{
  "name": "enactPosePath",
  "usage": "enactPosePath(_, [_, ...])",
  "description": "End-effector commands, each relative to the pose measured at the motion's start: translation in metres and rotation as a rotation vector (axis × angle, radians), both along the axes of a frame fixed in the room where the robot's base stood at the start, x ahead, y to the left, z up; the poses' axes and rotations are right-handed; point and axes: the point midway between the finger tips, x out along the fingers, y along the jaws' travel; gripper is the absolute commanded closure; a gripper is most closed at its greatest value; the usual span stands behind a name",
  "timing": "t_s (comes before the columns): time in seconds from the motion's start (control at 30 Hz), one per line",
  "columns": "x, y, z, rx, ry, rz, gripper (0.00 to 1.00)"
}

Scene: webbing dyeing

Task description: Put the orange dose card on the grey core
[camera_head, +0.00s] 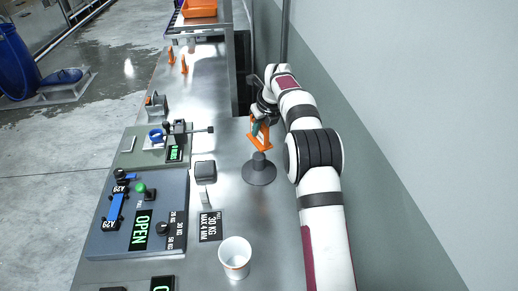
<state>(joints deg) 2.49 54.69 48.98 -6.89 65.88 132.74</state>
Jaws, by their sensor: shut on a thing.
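The orange dose card (262,139) is held upright, slightly tilted, by my gripper (262,123) in the head view. It shows just behind and above the grey core (259,165), a dark grey stub on a round flat base on the metal bench. The card's lower edge lies close to the core's top in the picture. I cannot tell whether they touch. My gripper is shut on the card, and my arm comes in from the right, hiding part of the gripper.
A white cup (235,255) stands at the front. A blue-grey panel (170,185) with levers fills the left. Orange cones (184,65) stand far back. The wall is close on the right.

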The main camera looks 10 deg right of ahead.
Motion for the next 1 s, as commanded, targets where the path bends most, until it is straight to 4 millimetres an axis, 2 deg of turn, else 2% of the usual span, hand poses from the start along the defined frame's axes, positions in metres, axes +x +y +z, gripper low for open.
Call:
enactPosePath(0.2, [-0.001, 0.001, -0.044, 0.001, 0.004, 0.002, 1.00])
enactPosePath(0.3, [-0.001, 0.001, -0.056, 0.002, 0.001, 0.002, 1.00])
enactPosePath(0.63, [-0.001, 0.001, -0.059, 0.001, 0.000, 0.004, 1.00])
enactPosePath(0.67, [-0.001, 0.001, -0.059, 0.001, -0.001, 0.004, 0.78])
enactPosePath(0.8, [-0.001, 0.001, -0.059, 0.001, 0.000, 0.004, 0.53])
enactPosePath(1.0, [-0.001, 0.001, -0.059, 0.001, 0.000, 0.004, 0.53])
